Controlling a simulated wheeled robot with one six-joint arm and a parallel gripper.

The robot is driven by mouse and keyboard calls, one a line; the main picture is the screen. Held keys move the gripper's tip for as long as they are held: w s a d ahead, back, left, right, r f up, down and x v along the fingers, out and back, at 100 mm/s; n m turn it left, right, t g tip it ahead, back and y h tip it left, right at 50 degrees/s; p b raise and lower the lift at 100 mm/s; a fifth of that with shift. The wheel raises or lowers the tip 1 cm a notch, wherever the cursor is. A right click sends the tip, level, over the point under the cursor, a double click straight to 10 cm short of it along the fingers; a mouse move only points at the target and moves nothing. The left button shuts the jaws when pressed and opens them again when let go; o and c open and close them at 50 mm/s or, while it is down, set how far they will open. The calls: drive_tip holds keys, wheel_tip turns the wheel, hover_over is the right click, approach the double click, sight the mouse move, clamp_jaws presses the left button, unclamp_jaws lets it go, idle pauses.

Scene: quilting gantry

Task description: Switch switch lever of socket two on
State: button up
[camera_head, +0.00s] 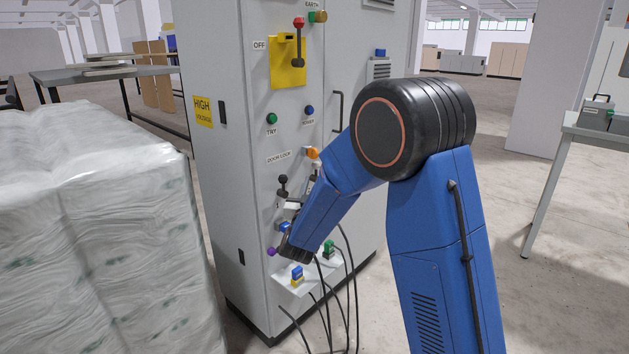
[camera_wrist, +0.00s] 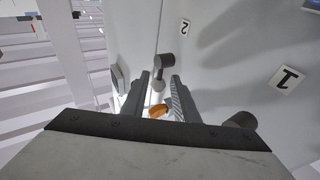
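In the wrist view, a dark switch lever (camera_wrist: 164,62) stands out from a pale grey panel just below a label "2" (camera_wrist: 184,26). My gripper (camera_wrist: 161,78) is open, with one finger on each side of the lever's lower part. I cannot tell whether either finger touches it. A second dark lever (camera_wrist: 243,120) is at the right, near a label "1" (camera_wrist: 287,77), partly hidden by my gripper's body. In the head view, a black-knobbed lever (camera_head: 283,181) shows on the cabinet front. My arm covers much of that area and the gripper is mostly hidden.
The tall grey cabinet (camera_head: 229,150) carries a yellow switch plate (camera_head: 280,72), several coloured buttons and a handle (camera_head: 337,111). Black cables (camera_head: 337,306) hang below my wrist. A wrapped pallet load (camera_head: 100,230) stands close at the left.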

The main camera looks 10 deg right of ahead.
drive_tip(key=v, duration=1.4)
drive_tip(key=s+d+n+g+y, duration=0.1)
drive_tip(key=s+d+g, duration=0.4)
drive_tip(key=s, duration=0.8)
drive_tip(key=s+d+n+g+y, duration=0.1)
drive_tip(key=s+d+g+y, duration=0.2)
drive_tip(key=s, duration=0.9)
drive_tip(key=s+d+n+g+y, duration=0.2)
drive_tip(key=s+d+g, duration=0.4)
drive_tip(key=s, duration=0.7)
drive_tip(key=shift+s+d+f+g+y, duration=0.25)
drive_tip(key=shift+s+d+g+y, duration=0.1)
drive_tip(key=shift+d+y, duration=0.2)
